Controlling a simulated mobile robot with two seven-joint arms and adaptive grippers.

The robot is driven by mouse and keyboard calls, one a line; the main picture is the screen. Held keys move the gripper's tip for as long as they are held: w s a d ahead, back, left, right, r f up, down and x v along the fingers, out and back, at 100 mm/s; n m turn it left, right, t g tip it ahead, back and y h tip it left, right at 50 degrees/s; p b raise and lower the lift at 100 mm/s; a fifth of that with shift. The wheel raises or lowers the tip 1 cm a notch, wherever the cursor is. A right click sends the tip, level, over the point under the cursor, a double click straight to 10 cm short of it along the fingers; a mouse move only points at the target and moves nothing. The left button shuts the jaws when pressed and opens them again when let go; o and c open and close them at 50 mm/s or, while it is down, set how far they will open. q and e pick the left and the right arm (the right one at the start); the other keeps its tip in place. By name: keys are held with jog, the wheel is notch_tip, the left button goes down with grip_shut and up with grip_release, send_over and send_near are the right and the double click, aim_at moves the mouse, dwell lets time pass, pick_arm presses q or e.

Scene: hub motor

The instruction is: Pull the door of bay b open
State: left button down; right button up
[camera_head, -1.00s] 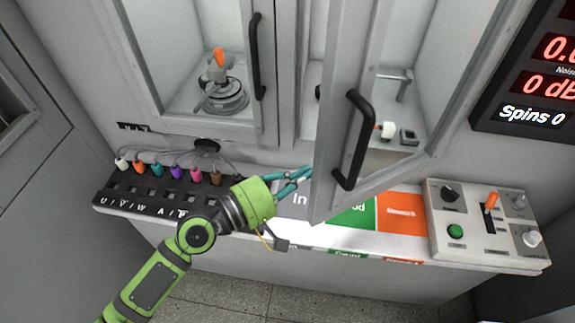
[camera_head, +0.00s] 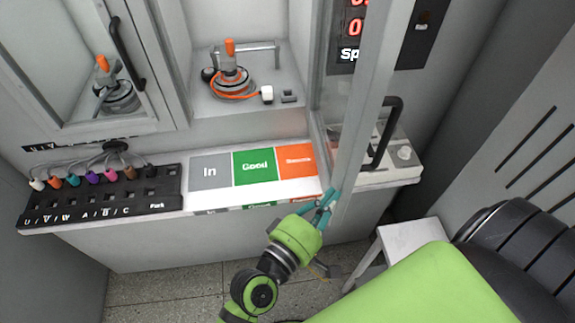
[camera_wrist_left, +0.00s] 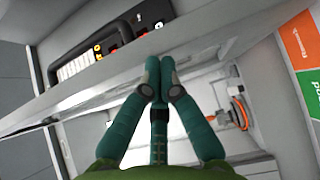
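The door (camera_head: 362,125) of the right-hand bay, which I take as bay b, stands wide open, swung out to the right. Its black handle (camera_head: 386,133) faces right, away from the bays. My left gripper (camera_head: 327,204) is at the lower part of the door, on its inner side. In the left wrist view the fingertips (camera_wrist_left: 161,82) are together against or very close to the door frame (camera_wrist_left: 95,92); nothing shows between them. The open bay (camera_head: 240,112) holds a motor (camera_head: 233,84) with an orange top and cable. My right gripper is out of view.
A closed bay (camera_head: 100,90) with another motor is at left. Below are a black connector rack (camera_head: 100,196) and the In, Good and orange panels (camera_head: 253,165). The door partly hides the control box (camera_head: 375,177). A white stool (camera_head: 410,238) stands at lower right.

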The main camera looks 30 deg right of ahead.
pick_arm(q)
jog(key=d, duration=0.1)
jog(key=s+d, duration=0.1)
jog(key=d, duration=0.1)
jog(key=s+d, duration=0.1)
jog(key=shift+s+d+p, duration=0.15)
jog(key=shift+d+p, duration=0.15)
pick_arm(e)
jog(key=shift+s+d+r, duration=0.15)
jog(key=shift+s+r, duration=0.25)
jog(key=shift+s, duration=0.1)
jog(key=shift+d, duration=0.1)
